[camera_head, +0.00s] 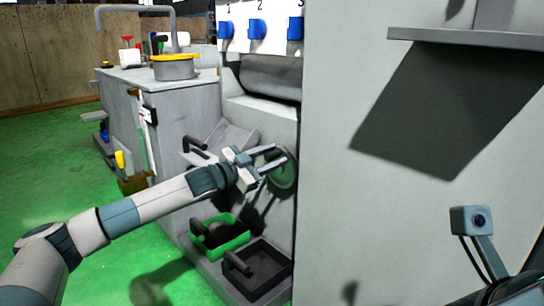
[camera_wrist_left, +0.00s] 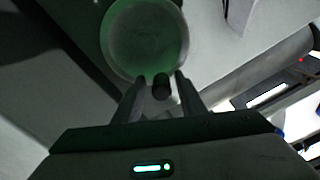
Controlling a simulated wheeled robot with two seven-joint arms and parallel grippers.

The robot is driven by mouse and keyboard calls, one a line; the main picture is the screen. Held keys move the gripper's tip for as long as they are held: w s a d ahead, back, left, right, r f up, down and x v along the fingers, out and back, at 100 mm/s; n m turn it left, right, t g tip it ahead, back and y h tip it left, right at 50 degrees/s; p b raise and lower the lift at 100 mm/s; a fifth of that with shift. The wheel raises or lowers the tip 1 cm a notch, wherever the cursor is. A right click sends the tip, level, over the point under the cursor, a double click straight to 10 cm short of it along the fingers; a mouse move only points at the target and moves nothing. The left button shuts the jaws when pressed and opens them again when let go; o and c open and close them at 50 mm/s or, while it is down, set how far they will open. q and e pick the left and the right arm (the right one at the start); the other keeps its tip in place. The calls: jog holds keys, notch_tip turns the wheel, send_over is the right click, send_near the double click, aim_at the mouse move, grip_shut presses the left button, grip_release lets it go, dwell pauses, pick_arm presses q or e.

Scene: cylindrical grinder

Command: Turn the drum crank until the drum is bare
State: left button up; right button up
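The drum crank (camera_head: 285,175) is a round green-rimmed disc on the grey machine's side. In the left wrist view the disc (camera_wrist_left: 145,38) fills the top middle, with a short dark peg (camera_wrist_left: 161,86) on its lower edge. My left gripper (camera_head: 278,156) is at the crank. In the left wrist view its two fingers (camera_wrist_left: 161,82) stand on either side of the peg, with visible gaps, so it looks open and not clamped. A grey cylinder (camera_head: 271,76), perhaps the drum, lies in the recess above; its surface detail is unclear. My right gripper is not in view.
Blue numbered switches (camera_head: 257,29) sit above the recess. A green bin (camera_head: 221,238) and a black bin (camera_head: 262,270) stand below the crank. A grey panel (camera_head: 335,230) walls off the right. A counter with a yellow-rimmed pot (camera_head: 175,68) stands behind.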

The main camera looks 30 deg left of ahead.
pick_arm(q)
jog(key=shift+s+a, duration=0.1)
dwell(0.3)
jog(key=shift+s+a, duration=0.15)
jog(key=shift+s, duration=0.2)
jog(key=p+v, duration=0.1)
jog(key=v, duration=1.5)
jog(key=shift+s+p, duration=0.2)
jog(key=shift+p, duration=0.15)
jog(key=shift+r, duration=0.1)
jog(key=shift+s, duration=0.1)
dwell(0.7)
